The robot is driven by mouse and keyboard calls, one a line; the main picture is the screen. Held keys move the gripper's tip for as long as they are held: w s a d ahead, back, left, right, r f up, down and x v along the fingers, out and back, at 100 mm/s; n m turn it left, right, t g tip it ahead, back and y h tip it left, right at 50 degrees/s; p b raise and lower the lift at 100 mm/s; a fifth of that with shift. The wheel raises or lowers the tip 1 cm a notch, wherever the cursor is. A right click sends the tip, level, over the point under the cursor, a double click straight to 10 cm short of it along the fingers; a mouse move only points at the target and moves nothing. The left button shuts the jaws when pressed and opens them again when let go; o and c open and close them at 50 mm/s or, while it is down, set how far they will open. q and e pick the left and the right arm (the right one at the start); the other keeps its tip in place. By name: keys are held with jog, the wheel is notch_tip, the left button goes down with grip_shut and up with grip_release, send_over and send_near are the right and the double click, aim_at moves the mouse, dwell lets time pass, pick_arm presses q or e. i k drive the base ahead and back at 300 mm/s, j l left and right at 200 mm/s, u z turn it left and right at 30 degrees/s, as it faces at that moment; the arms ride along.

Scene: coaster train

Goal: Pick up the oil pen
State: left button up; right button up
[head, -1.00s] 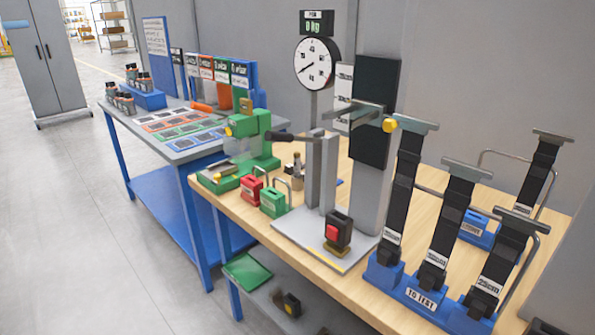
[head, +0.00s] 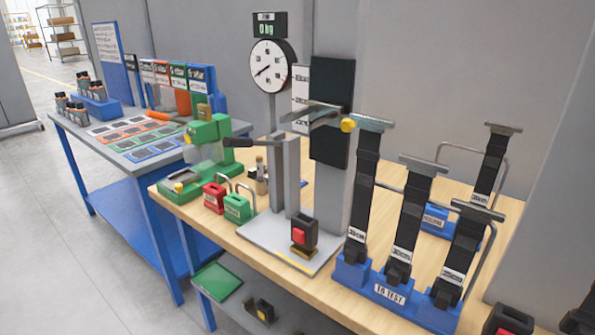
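Neither of my grippers shows in the head view.
The wooden bench (head: 262,238) holds a green press (head: 205,140), a red padlock (head: 214,197), a green padlock (head: 237,207), the grey test stand (head: 280,180) and a blue "TO TEST" rack (head: 390,293) with upright black straps. A blue table (head: 105,165) stands left.

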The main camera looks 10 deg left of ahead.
aim_at(259, 159)
jog(key=i+j+z, duration=0.15)
jog(key=j+z, duration=0.15)
jog(key=j, duration=0.2)
jog(key=i+j+z, duration=0.1)
jog(key=j+z, duration=0.2)
jog(key=j, duration=0.25)
jog(key=j+z, duration=0.35)
jog(key=j, duration=0.2)
